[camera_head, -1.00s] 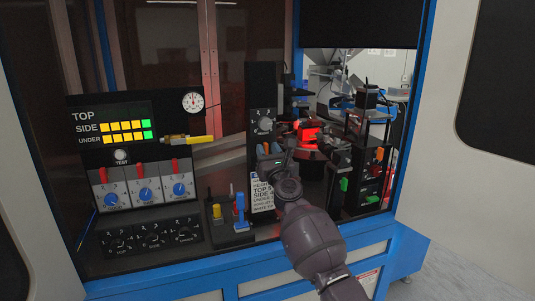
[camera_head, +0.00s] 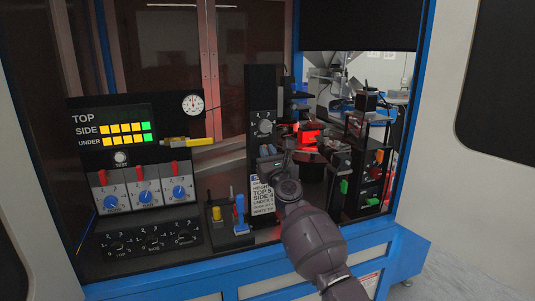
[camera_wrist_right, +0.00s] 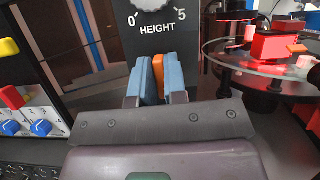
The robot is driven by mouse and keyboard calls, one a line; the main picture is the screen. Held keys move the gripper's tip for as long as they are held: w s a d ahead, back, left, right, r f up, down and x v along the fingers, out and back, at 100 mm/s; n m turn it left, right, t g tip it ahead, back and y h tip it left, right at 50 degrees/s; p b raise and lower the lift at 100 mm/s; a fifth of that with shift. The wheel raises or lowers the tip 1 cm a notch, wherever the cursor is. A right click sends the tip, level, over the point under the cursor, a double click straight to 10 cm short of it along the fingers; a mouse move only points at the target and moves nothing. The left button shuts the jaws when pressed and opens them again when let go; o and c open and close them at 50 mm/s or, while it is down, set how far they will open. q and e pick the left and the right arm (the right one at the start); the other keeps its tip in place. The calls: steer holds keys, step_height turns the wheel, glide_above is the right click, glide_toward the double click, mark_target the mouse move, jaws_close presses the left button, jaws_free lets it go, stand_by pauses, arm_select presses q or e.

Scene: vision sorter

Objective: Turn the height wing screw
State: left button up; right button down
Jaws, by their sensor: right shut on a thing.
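The height wing screw (camera_wrist_right: 158,74) is orange and stands upright below the HEIGHT dial (camera_wrist_right: 152,5) in the right wrist view. My right gripper (camera_wrist_right: 158,88) is shut on it, with one blue fingertip on each side. In the head view my right gripper (camera_head: 268,151) reaches the dark post just under the dial (camera_head: 264,127), and its fingers hide most of the screw there. The lower part of the screw is hidden between the fingers. My left gripper is not in view.
A control panel (camera_head: 82,157) with blue knobs and red levers stands at left. A small block with yellow and blue levers (camera_head: 240,213) sits left of my right arm. A round glass plate (camera_wrist_right: 255,60) with a red-lit unit (camera_wrist_right: 280,45) is close on the right.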

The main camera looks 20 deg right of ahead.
steer(key=n+g+y+p, duration=0.1)
steer(key=n+g+y, duration=0.1)
steer(key=n, duration=0.5)
steer(key=n+g+y+p, duration=0.1)
steer(key=n+g+y, duration=0.1)
steer(key=n, duration=0.4)
steer(key=n+g+y+p, duration=0.1)
steer(key=n+y, duration=0.1)
steer(key=n, duration=0.5)
steer(key=shift+a+f+n+g, duration=0.15)
steer(key=shift+n+g, duration=0.15)
steer(key=shift+g, duration=0.1)
steer(key=shift+n, duration=0.5)
steer(key=shift+f+p, duration=0.1)
steer(key=shift+p, duration=0.2)
steer(key=c, duration=1.2)
jaws_free()
steer(key=shift+s, duration=0.1)
